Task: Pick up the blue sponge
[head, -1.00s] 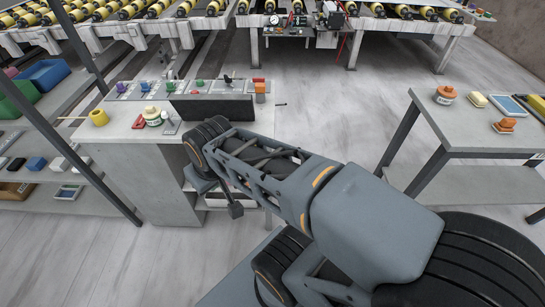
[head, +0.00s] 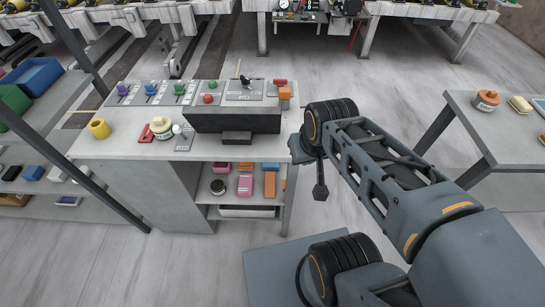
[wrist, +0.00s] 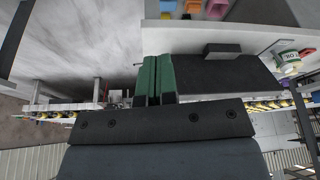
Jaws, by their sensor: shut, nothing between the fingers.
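My gripper (wrist: 158,80) shows in the wrist view as two green fingers pressed together, with nothing between them. In the head view its fingers cannot be made out at the end of my arm, right of the console table. A blue block (head: 33,173) lies on the left shelf rack. A blue item (wrist: 167,7) also shows at the top edge of the wrist view. I cannot tell which is the sponge. My gripper touches none of them.
The console table (head: 120,147) carries knobs, a dark screen (head: 232,121), a yellow ring (head: 99,129) and a jar. Its lower shelf holds a pink block (head: 245,185) and several other things. A side table (head: 480,125) stands at right. Floor between the tables is clear.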

